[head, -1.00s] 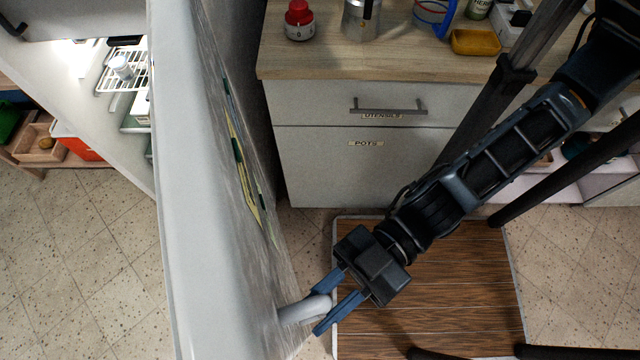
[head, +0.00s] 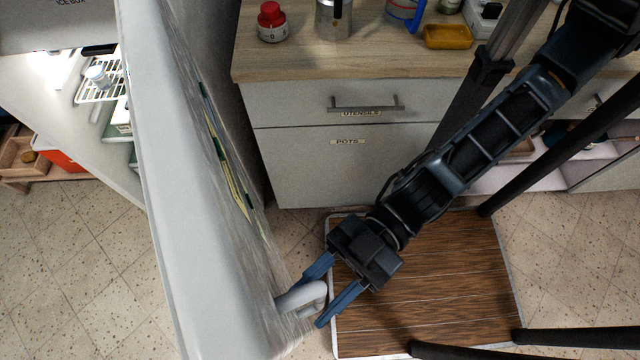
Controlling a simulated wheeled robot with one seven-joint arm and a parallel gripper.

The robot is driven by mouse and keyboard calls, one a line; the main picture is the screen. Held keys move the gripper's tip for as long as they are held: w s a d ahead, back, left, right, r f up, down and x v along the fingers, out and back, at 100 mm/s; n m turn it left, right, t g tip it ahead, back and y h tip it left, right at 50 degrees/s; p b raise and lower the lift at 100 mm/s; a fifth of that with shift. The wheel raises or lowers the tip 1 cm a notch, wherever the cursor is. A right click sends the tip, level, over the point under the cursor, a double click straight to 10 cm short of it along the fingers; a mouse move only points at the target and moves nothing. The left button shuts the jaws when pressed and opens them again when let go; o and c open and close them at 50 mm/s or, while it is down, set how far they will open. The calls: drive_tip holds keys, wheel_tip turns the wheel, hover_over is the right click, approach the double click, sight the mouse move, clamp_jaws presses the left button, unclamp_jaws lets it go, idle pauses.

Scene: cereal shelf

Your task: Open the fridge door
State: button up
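The white fridge door (head: 178,210) stands ajar in the head view, seen from above along its top edge. The lit fridge interior with a wire rack (head: 88,92) shows to its left. The pale curved door handle (head: 296,298) sticks out from the door's right face near the bottom of the view. My gripper (head: 322,296) is open, its two blue fingers spread on either side of the handle. I cannot tell whether a finger touches it.
A counter with drawers labelled UTENSILS and POTS (head: 340,110) stands behind, right of the door. A red-capped jar (head: 272,24), a metal pot (head: 333,18) and a yellow dish (head: 447,36) stand on it. Wooden crates (head: 18,158) are at the far left. The tiled floor (head: 75,260) left of the door is clear.

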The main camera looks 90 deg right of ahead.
drive_tip(key=b+v, duration=0.1)
drive_tip(key=v, duration=0.6)
drive_tip(key=shift+s+d+b, duration=0.25)
drive_tip(key=shift+s+b, duration=0.05)
drive_tip(key=shift+b, duration=0.05)
idle(0.5)
